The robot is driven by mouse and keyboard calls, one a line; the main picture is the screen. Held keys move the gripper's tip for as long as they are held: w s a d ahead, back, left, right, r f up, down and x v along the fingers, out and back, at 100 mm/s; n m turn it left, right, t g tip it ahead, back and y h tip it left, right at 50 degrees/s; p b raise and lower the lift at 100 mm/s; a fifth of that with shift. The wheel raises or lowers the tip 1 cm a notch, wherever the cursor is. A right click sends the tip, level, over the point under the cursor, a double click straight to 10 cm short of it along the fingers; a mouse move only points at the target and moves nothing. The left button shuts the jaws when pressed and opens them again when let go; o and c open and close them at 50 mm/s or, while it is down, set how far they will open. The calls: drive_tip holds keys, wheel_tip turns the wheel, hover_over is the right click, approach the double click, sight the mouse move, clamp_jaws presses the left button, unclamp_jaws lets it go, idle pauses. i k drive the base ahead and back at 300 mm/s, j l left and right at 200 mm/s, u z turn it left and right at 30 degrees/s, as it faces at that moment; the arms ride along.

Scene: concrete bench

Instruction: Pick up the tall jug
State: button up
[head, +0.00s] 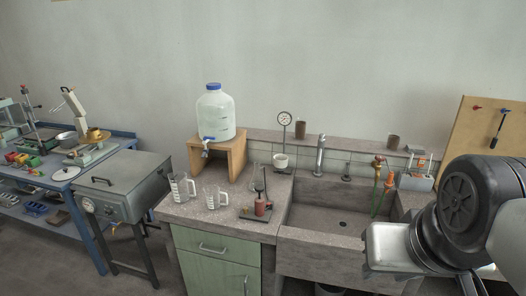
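The tall jug (180,188) is a clear measuring jug with white markings and a handle. It stands upright on the left end of the concrete bench, near its left edge. A shorter clear jug (214,198) of the same kind stands just to its right, close to the front edge. Part of my arm shows at the lower right, over the right side of the sink and far from both jugs. No gripper fingers can be seen.
A water bottle (215,115) with a tap sits on a wooden stand (237,157) behind the jugs. The sink (335,214) lies farther right. A grey metal box (124,188) stands left of the bench.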

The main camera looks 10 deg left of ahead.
sight(183, 188)
drive_tip(key=i+j, duration=0.15)
drive_tip(key=j, duration=0.2)
drive_tip(key=i+j+z, duration=0.1)
drive_tip(key=j, duration=0.25)
drive_tip(key=i+j, duration=0.2)
drive_tip(key=j, duration=0.15)
drive_tip(key=i+j, duration=0.15)
drive_tip(key=j, duration=0.2)
drive_tip(key=i+j+z, duration=0.1)
drive_tip(key=j, duration=0.25)
drive_tip(key=i+j, duration=0.2)
drive_tip(key=j, duration=0.15)
drive_tip(key=i+j+z, duration=0.1)
drive_tip(key=j, duration=0.25)
drive_tip(key=i+j, duration=0.15)
drive_tip(key=j, duration=0.25)
